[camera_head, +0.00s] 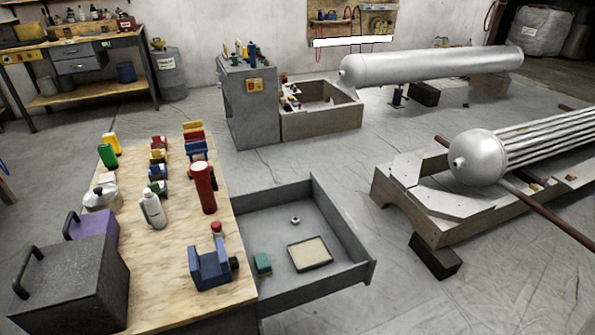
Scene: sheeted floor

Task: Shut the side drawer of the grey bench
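The grey bench has a light plywood top (165,255) in the lower left of the head view. Its side drawer (343,217) is pulled out to the right, with grey walls and an open top. In the drawer lie a small green block (263,264), a shallow framed tray (310,254) and a small metal nut-like ring (295,220). The bench body below the top is mostly hidden. Neither of my grippers shows in this view.
On the bench top stand a dark box with a handle (75,285), a blue vise-like block (210,266), a red cylinder (204,187) and a grey bottle (153,208). A low wooden cradle (440,210) with a metal tank stands to the right. Floor (420,300) beside the drawer is clear.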

